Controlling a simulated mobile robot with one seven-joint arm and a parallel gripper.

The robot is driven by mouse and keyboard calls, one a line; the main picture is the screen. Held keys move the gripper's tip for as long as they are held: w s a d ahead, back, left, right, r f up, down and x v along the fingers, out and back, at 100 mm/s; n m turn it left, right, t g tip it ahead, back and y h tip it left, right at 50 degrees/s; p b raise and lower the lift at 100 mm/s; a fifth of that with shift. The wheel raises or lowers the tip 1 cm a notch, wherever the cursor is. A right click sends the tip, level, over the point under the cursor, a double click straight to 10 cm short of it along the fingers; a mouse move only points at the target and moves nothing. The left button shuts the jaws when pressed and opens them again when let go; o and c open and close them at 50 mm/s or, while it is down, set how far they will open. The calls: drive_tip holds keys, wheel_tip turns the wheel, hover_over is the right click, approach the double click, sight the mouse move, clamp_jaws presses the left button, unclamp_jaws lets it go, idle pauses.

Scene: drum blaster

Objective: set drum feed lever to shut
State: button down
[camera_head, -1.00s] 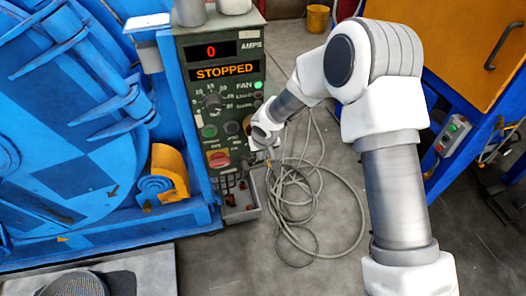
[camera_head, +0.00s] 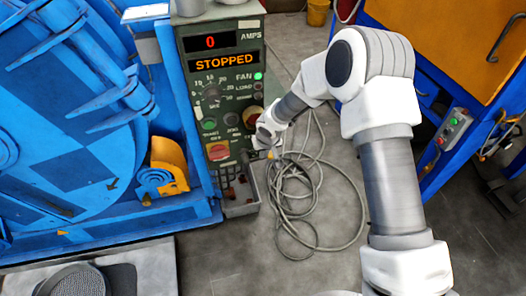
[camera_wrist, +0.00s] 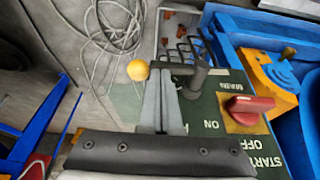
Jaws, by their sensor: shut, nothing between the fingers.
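In the wrist view a yellow ball knob (camera_wrist: 137,70) stands just left of my fingertips. A dark bar runs behind the tips to a grey upright post (camera_wrist: 197,82). Knob, bar and post look like one lever at the panel's lower edge, but the join is hidden by my fingers. A small yellow spot, likely the knob (camera_head: 271,155), shows beside my wrist in the head view. My gripper (camera_wrist: 163,72) is shut and empty, its tips close beside the knob. I cannot tell whether they touch it. No open or shut marking is readable.
The green control panel (camera_head: 188,85) reads 0 amps and STOPPED. Its red main switch (camera_wrist: 250,104) sits on a yellow plate right of the post. A grey bin (camera_head: 240,210) hangs below the panel. Cables (camera_head: 300,190) lie coiled on the floor. The blue drum machine (camera_head: 60,150) fills the left.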

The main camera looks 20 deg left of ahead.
drive_tip(key=shift+d+f+p, duration=0.1)
drive_tip(key=shift+d+p, duration=0.05)
drive_tip(key=shift+p, duration=0.25)
drive_tip(key=y+p, duration=0.1)
drive_tip(key=f+g+y+p, duration=0.1)
drive_tip(key=d+f+m+g+y+p, duration=0.1)
drive_tip(key=shift+w+f+y, duration=0.15)
drive_tip(key=shift+w+y, duration=0.15)
drive_tip(key=shift+w, duration=0.05)
wheel_tip(320, 180, down, 3)
drive_tip(key=g+y+b, duration=0.1)
drive_tip(key=y+b, duration=0.1)
drive_tip(key=b, duration=0.1)
drive_tip(key=g+y+b, duration=0.1)
drive_tip(key=b, duration=0.2)
drive_tip(key=shift+a+f+m+y, duration=0.1)
drive_tip(key=shift+f+m+y, duration=0.05)
drive_tip(key=shift+m+y, duration=0.25)
drive_tip(key=shift+f, duration=0.1)
